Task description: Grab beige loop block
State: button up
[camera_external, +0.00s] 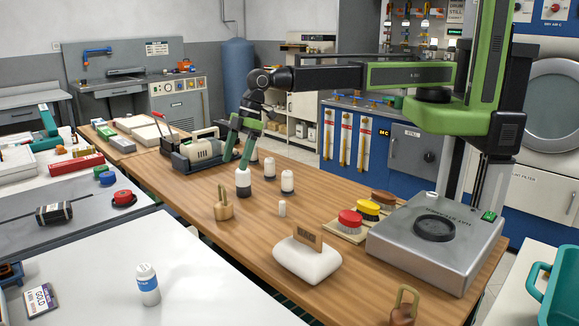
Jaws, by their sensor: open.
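A small tan block with a thin upright loop on top (223,211) stands on the wooden table, left of the middle; it looks like the beige loop block. A browner block with a larger loop (403,311) stands at the front edge, partly cut off by the picture. My gripper (234,163) points down from the arm with its green fingers apart. In the picture it is above and slightly right of the tan block, close to a dark-and-white bottle (243,183). Nothing shows between the fingers. Its exact distance from the bottle is hard to tell.
White bottles (287,181) and a small white cylinder (282,209) stand right of the tan block. A white pad with a brown tag (308,262) lies in front. Brushes with red, yellow and brown tops (350,220) are further right. Bare wood surrounds the tan block.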

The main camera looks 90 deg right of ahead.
jog(key=b, duration=0.9)
send_near(223, 206)
jog(key=f, duration=0.2)
jog(key=w+f, duration=0.1)
jog(key=f, duration=0.1)
jog(key=w+f, duration=0.1)
jog(key=shift+w+d+f, duration=0.2)
jog(key=shift+d+f, duration=0.1)
jog(key=shift+f, duration=0.1)
jog(key=shift+r, duration=0.1)
jog(key=b+x, duration=0.5)
jog(key=shift+s+f, duration=0.25)
jog(key=shift+f, duration=0.05)
jog(key=shift+r, duration=0.2)
jog(key=shift+c, duration=0.5)
grip_shut()
